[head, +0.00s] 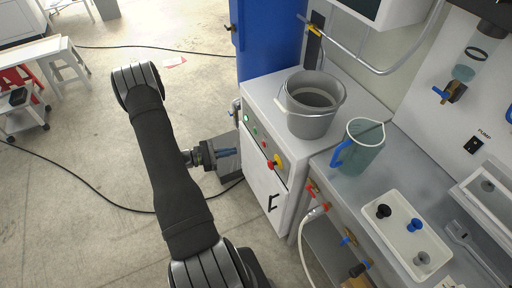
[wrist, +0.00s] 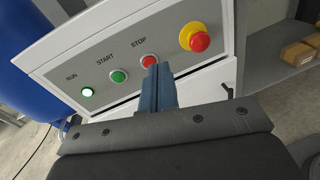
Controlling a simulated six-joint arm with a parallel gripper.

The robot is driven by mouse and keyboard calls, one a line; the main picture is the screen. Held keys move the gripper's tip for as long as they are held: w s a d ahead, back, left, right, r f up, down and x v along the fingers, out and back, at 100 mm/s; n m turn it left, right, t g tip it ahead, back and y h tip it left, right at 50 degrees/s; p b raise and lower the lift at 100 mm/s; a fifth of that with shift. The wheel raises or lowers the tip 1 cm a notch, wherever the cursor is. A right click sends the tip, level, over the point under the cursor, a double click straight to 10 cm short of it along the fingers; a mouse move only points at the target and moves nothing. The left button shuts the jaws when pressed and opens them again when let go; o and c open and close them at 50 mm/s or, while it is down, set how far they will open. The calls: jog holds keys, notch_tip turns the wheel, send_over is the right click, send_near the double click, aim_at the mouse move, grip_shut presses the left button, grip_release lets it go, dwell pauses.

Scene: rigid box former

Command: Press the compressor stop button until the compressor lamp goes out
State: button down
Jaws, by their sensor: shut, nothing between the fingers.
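The compressor panel is on the front of a white cabinet (head: 266,187). In the wrist view, the RUN lamp (wrist: 87,91) glows bright green at the panel's left. The green START button (wrist: 118,76) is beside it, then the red STOP button (wrist: 149,61). My gripper (wrist: 158,72) is shut and empty, with its blue fingertips right at the STOP button, covering part of it. I cannot tell whether they touch it. In the head view my gripper (head: 234,153) is in front of the panel, to its left.
A red emergency knob on a yellow base (wrist: 197,40) is right of STOP. A grey bucket (head: 312,115) stands on the cabinet, and a blue-handled jug (head: 362,145) on the bench beside it. A blue tank or cabinet (head: 268,40) stands behind.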

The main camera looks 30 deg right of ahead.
aim_at(263, 144)
notch_tip(263, 144, down, 6)
jog(key=w+a+n+t+h, duration=0.1)
jog(key=n+t, duration=0.2)
jog(key=shift+w+a, duration=0.4)
jog(key=shift+f, duration=0.1)
jog(key=d, duration=1.4)
jog(key=shift+d, duration=0.95)
jog(key=a, duration=1.5)
jog(key=shift+n, duration=0.3)
